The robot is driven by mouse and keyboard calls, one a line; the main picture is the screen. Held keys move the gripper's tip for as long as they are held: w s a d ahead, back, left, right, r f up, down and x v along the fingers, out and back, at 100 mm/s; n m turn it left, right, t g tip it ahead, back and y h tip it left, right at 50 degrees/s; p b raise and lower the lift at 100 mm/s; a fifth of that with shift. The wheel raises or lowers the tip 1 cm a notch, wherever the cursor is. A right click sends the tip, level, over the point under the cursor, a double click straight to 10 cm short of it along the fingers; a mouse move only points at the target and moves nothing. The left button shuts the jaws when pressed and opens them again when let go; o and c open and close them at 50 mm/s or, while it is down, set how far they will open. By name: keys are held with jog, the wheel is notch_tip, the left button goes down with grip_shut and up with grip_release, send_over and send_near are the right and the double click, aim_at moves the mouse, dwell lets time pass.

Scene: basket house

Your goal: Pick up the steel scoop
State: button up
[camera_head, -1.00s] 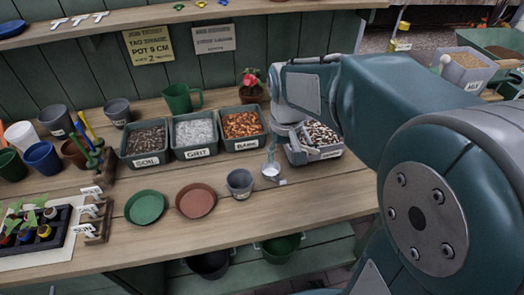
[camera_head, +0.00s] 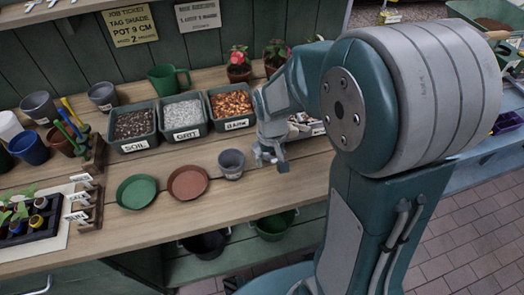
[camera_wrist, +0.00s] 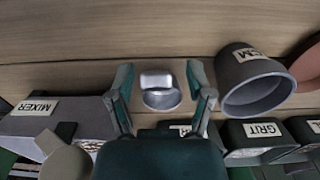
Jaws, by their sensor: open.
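The steel scoop (camera_wrist: 160,92) shows in the wrist view as a small shiny metal piece with a rounded bowl. It lies between the two fingers of my gripper (camera_wrist: 162,82), with a gap on either side. The gripper is open and is not closed on the scoop. In the head view my gripper (camera_head: 273,157) is low over the bench, just right of the small grey pot (camera_head: 231,163). There the scoop is mostly hidden behind the gripper, and I cannot make out its handle.
Bins of soil (camera_head: 133,124), grit (camera_head: 183,116) and bark (camera_head: 231,104) stand behind on the wooden bench (camera_head: 235,200). The grey pot stands close by in the wrist view (camera_wrist: 256,82). A bin labelled mixer (camera_wrist: 52,115) is on its other side. Green and terracotta saucers lie left.

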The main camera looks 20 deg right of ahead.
grip_shut()
dwell(0.4)
